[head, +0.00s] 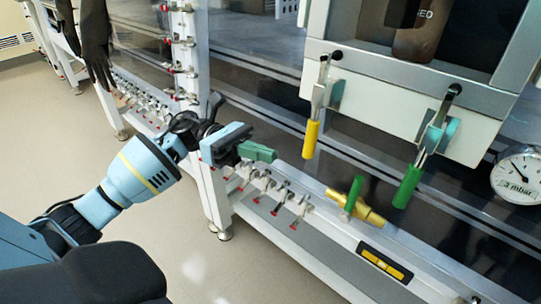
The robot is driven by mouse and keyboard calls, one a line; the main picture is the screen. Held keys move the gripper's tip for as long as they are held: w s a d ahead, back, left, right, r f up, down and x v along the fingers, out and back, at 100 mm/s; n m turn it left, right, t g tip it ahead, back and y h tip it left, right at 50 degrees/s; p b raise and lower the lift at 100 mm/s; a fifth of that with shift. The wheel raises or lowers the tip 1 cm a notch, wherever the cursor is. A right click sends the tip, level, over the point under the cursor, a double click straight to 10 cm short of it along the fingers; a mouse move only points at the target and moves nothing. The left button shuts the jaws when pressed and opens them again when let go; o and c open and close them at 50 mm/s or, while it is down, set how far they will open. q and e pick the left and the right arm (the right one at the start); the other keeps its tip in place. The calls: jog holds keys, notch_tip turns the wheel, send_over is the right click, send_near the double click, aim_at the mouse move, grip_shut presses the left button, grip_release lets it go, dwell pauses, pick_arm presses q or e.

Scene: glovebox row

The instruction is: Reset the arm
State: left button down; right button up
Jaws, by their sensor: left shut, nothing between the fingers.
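My left arm comes in from the left, light blue with a yellow band. Its gripper (262,153) has green fingertips that are together with nothing between them. It hangs in free air in front of the glovebox frame, left of a yellow-handled clamp (311,139). It does not appear to touch anything. My right gripper is not in view.
A green-handled clamp (407,187) hangs from the white glovebox front at the right. A brass valve with a green lever (352,196), a pressure gauge (520,175) and several small red-tipped valves (276,209) line the frame. Black gloves (95,45) hang at the upper left. Floor is clear at left.

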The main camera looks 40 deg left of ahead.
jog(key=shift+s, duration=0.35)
